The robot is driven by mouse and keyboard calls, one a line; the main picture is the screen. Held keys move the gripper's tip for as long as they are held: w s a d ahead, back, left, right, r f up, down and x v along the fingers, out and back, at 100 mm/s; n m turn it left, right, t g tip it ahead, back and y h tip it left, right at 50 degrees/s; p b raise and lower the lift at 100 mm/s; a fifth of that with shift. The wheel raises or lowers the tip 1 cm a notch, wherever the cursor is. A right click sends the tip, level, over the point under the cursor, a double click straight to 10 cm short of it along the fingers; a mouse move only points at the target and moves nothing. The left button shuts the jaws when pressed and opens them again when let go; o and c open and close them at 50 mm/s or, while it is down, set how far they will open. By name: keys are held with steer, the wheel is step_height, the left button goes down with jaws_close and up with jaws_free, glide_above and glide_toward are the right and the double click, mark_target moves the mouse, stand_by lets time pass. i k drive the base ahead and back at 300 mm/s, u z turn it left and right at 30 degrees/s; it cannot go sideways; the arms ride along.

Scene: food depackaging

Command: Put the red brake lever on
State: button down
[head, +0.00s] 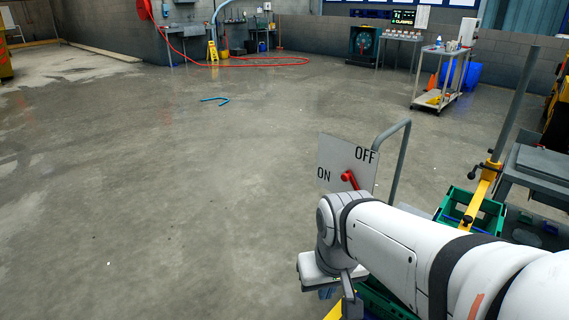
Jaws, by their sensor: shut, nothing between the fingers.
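The red brake lever (348,178) is mounted on a grey plate (333,155) marked "ON" at the left and "OFF" at the upper right. The lever is small and tilted, and I cannot tell clearly which marking it points to. My white arm crosses the lower right, in front of and below the plate. My gripper (335,290) is low in the picture, below the plate and apart from the lever. It is shut and empty. Its fingertips are partly hidden at the bottom.
A grey bent rail (401,150) rises right of the plate. Green crates (490,210) and a yellow post (487,185) stand further right. A cart (440,75) is at the back right. A blue item (215,100) lies on the open floor at left.

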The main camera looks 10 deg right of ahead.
mark_target(345, 177)
steer(key=z, duration=0.15)
steer(key=i, duration=0.95)
steer(key=u, duration=0.05)
